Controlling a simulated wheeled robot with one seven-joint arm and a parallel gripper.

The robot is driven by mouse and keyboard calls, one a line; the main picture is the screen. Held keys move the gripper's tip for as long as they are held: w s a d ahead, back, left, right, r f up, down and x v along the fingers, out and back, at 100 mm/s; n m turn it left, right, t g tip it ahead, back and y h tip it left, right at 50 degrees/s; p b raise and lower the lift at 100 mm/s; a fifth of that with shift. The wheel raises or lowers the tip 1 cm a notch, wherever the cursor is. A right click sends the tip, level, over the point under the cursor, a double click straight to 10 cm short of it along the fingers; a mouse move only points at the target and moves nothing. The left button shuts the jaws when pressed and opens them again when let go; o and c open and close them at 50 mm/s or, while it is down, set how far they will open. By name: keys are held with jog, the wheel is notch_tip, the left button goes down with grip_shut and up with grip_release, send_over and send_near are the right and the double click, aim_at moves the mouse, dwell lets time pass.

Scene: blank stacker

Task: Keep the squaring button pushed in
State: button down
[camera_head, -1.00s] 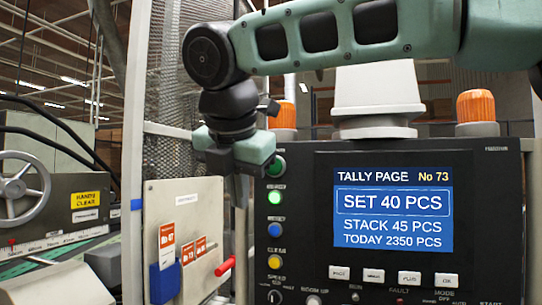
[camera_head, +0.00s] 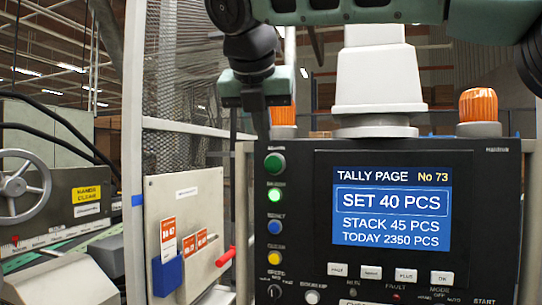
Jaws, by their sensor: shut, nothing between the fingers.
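A black control panel (camera_head: 400,170) fills the right side of the view. A column of round buttons runs down its left edge: a green button (camera_head: 275,163) at the top, a brightly lit green one (camera_head: 275,195), a blue one (camera_head: 275,227) and a yellow one (camera_head: 275,257). Their small labels are too blurred for me to tell which is the squaring button. My gripper (camera_head: 262,136) is shut and empty, pointing down at the panel's upper left corner, just above the top green button. I see no button under its fingertips; contact cannot be judged.
The panel's screen (camera_head: 392,208) reads SET 40 PCS, STACK 45 PCS, TODAY 2350 PCS. Orange beacons (camera_head: 478,105) stand on top.

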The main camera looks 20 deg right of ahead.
aim_at(273, 169)
jog(key=shift+w+d+f+p, duration=0.45)
jog(key=shift+w+d+f, duration=0.35)
jog(key=shift+w, duration=0.45)
jog(key=shift+w+d+f+p, duration=0.4)
jog(key=shift+w+d+f, duration=0.2)
jog(key=shift+w+f, duration=0.5)
jog(key=shift+w+d+f+p, duration=0.45)
jog(key=shift+w+d+f, duration=0.25)
jog(key=shift+w, duration=0.65)
